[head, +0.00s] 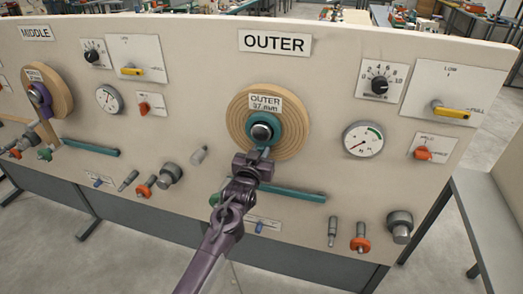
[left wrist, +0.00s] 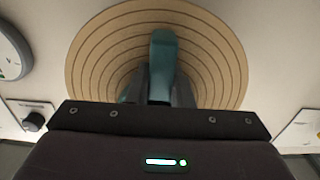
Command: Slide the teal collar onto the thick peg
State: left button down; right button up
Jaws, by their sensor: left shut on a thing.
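The teal collar (head: 277,129) is a ring in front of the round wooden disc marked OUTER, at the panel's middle. The dark rounded end of the thick peg (head: 261,131) shows inside the ring. The collar looks around the peg's end, but I cannot tell how deep it sits. My left gripper (head: 262,153) is just below the ring, shut on the collar's lower part. In the left wrist view a teal bar of the collar (left wrist: 162,60) rises between the fingers (left wrist: 160,92), in front of the wooden disc. The peg is hidden there. My right gripper is not in view.
The wooden disc (head: 236,118) has a label above the collar. A dial gauge (head: 363,140) and knobs are on its right. A teal bar (head: 300,194) and several small fittings lie below. A second disc marked MIDDLE (head: 58,92) with a purple collar is at left.

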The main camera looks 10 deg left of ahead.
pick_arm(q)
jog(key=shift+w+r, duration=0.1)
jog(key=shift+w, duration=0.2)
jog(key=shift+s+p, duration=0.35)
jog(key=shift+s, duration=0.1)
jog(key=s+r+p, duration=0.1)
jog(key=s+p, duration=0.7)
jog(key=s, duration=0.8)
jog(key=shift+s+a+p, duration=0.3)
jog(key=shift+s, duration=0.05)
